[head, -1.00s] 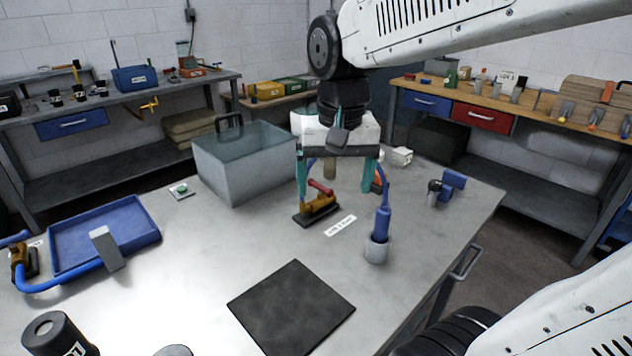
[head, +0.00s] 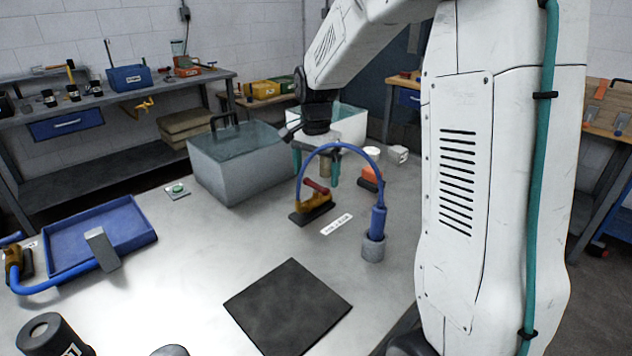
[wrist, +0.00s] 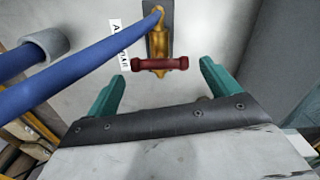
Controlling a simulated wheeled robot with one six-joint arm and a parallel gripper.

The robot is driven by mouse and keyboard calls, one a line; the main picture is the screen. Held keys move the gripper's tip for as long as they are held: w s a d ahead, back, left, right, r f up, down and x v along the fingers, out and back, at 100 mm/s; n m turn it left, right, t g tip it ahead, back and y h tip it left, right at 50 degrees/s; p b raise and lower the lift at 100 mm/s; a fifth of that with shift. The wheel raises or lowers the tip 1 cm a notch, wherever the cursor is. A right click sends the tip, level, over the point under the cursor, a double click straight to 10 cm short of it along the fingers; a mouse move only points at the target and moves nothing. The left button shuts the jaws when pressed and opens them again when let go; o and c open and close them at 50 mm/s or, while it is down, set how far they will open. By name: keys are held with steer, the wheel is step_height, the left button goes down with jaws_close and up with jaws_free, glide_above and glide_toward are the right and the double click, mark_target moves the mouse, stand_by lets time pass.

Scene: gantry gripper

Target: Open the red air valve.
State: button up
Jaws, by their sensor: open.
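The red air valve has a red handle (head: 317,186) on a brass body (head: 312,201), fixed to a dark base plate on the table. In the wrist view the red handle (wrist: 160,65) lies crosswise to the brass body (wrist: 157,44). My gripper (head: 316,168) is open and empty, just behind the valve in the head view. In the wrist view my gripper (wrist: 163,74) has its teal fingers spread on either side of the handle's line. The handle appears just ahead of the fingertips; I cannot tell the exact gap. The blue hose partly covers my gripper in the head view.
A blue hose (head: 343,147) arches from the valve to a blue tool in a grey holder (head: 373,248). A label (head: 337,224) lies beside the valve. A grey glass-topped box (head: 240,170) stands to the left, an orange-red block (head: 370,178) to the right. A black mat (head: 288,305) lies in front.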

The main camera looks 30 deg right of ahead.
mark_target(316, 187)
steer(key=shift+f, duration=1.7)
steer(key=c, duration=0.7)
steer(key=shift+n, duration=0.3)
steer(key=n, duration=0.3)
steer(key=shift+n, duration=0.3)
steer(key=n, duration=0.4)
steer(key=shift+r+n, duration=0.1)
steer(key=shift+n, duration=0.2)
steer(key=n, duration=0.9)
